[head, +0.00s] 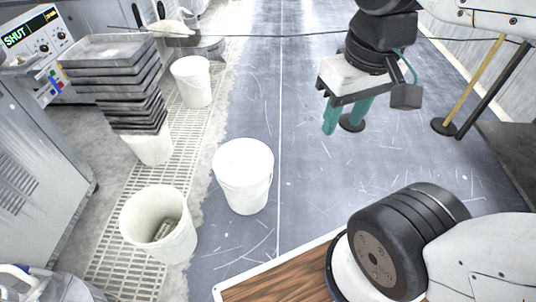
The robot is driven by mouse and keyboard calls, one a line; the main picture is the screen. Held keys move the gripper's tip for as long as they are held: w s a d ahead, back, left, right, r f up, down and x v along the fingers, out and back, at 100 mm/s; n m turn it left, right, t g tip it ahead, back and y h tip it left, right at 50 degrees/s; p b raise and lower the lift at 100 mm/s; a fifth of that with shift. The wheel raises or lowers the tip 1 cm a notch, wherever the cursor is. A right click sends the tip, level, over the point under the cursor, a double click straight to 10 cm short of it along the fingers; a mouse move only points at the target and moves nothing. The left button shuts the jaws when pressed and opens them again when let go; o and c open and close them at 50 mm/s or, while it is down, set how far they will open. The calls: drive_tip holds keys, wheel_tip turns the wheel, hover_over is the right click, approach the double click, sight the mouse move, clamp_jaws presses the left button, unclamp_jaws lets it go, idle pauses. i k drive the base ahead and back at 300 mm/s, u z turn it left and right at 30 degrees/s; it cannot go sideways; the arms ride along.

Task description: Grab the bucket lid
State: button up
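A white bucket (244,189) stands upright on the blue-grey floor near the middle of the head view. A flat white lid (243,157) appears to cover its top. My gripper (341,124) hangs above the floor to the right of this bucket, clear of it. Its two teal fingers point down and are spread apart, with nothing visible between them. The fingers do not touch the lid.
An open white bucket (158,228) with a grey object inside stands at the front left. Stacked grey trays (115,80) rest on another bucket (153,149). A further white bucket (192,84) stands behind. Two poles (478,85) stand at right. Floor around my gripper is clear.

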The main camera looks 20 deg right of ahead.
sight(240, 162)
drive_tip(key=u, duration=0.45)
drive_tip(key=i, duration=1.2)
drive_tip(key=z, duration=0.2)
